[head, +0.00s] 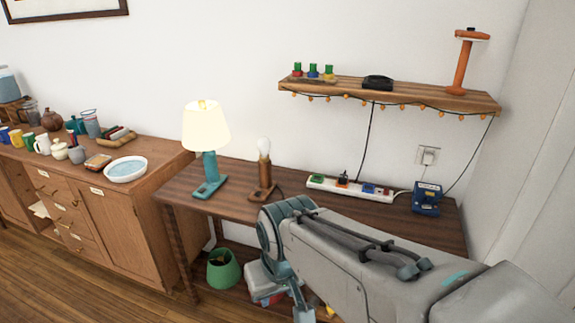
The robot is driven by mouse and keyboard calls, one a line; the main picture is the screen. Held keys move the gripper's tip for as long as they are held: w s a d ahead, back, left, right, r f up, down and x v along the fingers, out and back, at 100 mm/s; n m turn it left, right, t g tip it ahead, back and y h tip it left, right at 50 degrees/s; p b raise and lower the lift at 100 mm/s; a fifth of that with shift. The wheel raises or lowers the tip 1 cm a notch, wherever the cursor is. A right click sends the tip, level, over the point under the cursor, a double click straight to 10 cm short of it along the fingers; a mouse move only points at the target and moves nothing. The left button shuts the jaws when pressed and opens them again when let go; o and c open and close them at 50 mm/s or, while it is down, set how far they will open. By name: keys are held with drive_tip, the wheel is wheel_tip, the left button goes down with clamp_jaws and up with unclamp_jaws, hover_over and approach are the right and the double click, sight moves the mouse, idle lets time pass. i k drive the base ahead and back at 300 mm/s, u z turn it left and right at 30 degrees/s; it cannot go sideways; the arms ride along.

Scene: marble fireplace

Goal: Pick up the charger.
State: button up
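No object is clearly marked as the charger. A blue box-like device (426,199) with a pale label stands at the right end of the dark wooden table (228,203), with cords beside it; it could be the charger. A white power strip (352,190) lies along the back of the table, with small green, dark, blue and red pieces on it. A white plug (428,156) sits in the wall outlet. A black device (378,82) rests on the wall shelf.
A lit lamp (206,137) and a bare-bulb lamp (263,172) stand on the table's left half. The shelf (420,94) hangs above, with a light string along it. A crowded cabinet (100,215) is at left. A green shade (223,270) sits below the table.

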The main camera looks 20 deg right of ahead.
sight(343, 178)
drive_tip(key=z, duration=0.05)
drive_tip(key=i, duration=0.7)
drive_tip(key=z, duration=0.85)
drive_tip(key=i, duration=0.65)
drive_tip(key=z, duration=0.55)
